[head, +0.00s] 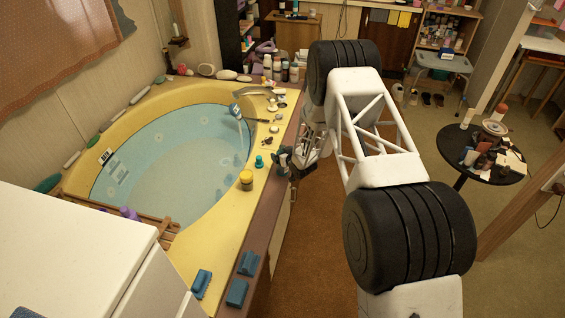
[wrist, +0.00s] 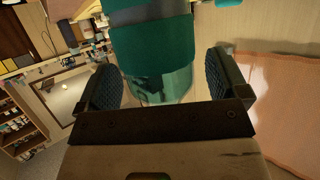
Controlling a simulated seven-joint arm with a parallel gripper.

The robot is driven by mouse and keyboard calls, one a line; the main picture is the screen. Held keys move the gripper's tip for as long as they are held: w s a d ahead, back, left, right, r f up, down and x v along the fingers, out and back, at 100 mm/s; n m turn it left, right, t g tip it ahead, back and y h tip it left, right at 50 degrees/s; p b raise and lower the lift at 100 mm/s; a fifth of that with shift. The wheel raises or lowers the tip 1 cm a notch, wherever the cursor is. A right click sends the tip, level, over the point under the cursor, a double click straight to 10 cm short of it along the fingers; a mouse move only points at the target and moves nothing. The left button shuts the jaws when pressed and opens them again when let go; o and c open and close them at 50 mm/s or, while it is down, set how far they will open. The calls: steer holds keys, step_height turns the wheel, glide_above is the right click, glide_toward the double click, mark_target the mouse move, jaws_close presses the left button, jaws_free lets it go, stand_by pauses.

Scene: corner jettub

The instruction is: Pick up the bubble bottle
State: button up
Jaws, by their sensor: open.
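A teal bottle with a clear, liquid-like lower part, which looks like the bubble bottle, fills the top middle of the wrist view (wrist: 158,50). A small teal item that seems to be the same bottle stands on the yellow tub rim in the head view (head: 259,161). My gripper (wrist: 163,82) is open, with one dark padded finger on each side of the bottle. A gap shows between the bottle and the right finger; the left finger is close to its edge. In the head view my gripper (head: 286,163) is at the tub's right edge, partly hidden by my arm.
A yellow-lidded jar (head: 246,180) stands on the rim just nearer than the teal item. The tub (head: 175,155) holds water, with a running faucet (head: 238,112) beyond. Several blue blocks (head: 238,293) lie on the near ledge. A black round table (head: 510,165) stands right.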

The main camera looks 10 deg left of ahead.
steer(key=shift+w+a+f, duration=0.1)
steer(key=shift+w+a, duration=0.05)
stand_by(0.5)
steer(key=c, duration=1.5)
steer(key=shift+r, duration=0.25)
steer(key=shift+c, duration=0.2)
steer(key=shift+r, duration=1.65)
steer(key=s+d, duration=0.3)
steer(key=s, duration=0.4)
steer(key=s+d+r, duration=0.1)
steer(key=s+d, duration=0.2)
steer(key=s, duration=0.4)
steer(key=shift+s+d+r, duration=0.15)
steer(key=shift+s+d, duration=0.1)
steer(key=shift+d, duration=0.05)
